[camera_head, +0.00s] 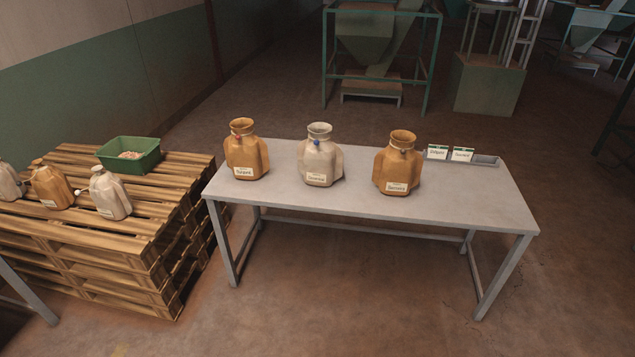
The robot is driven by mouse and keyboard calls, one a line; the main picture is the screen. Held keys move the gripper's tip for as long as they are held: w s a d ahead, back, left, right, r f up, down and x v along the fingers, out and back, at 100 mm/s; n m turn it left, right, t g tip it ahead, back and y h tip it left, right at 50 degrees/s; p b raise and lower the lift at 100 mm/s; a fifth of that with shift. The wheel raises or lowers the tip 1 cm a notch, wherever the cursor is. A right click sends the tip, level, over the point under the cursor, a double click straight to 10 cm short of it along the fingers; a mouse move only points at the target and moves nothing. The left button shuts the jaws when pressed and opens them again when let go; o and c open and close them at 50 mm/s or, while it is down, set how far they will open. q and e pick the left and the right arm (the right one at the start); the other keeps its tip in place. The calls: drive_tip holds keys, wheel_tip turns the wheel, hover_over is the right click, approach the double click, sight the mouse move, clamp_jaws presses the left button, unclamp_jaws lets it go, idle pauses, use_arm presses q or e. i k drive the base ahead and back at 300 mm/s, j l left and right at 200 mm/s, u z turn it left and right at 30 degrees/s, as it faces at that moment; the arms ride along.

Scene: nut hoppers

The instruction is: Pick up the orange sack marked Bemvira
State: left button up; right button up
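Three sacks stand upright on the grey table. An orange sack (247,151) with a red tag at its neck is at the left. A pale sack (321,157) with a blue tag is in the middle. A second orange sack (398,165) with a dark tag is at the right. Each has a white front label. The print is too small to read surely; the right sack's label (396,187) looks most like Bemvira. Another orange sack (51,185) stands on the pallets at the left, its label unreadable. Neither of my grippers is in view.
The table (455,205) has bare top at its right end and a narrow tray (486,160) with two name cards (462,154) at the back right. Stacked pallets (150,235) carry a green bin (146,163) and pale sacks (110,195). Floor in front is clear.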

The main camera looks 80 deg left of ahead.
sight(394, 173)
drive_tip(key=u, duration=2.9)
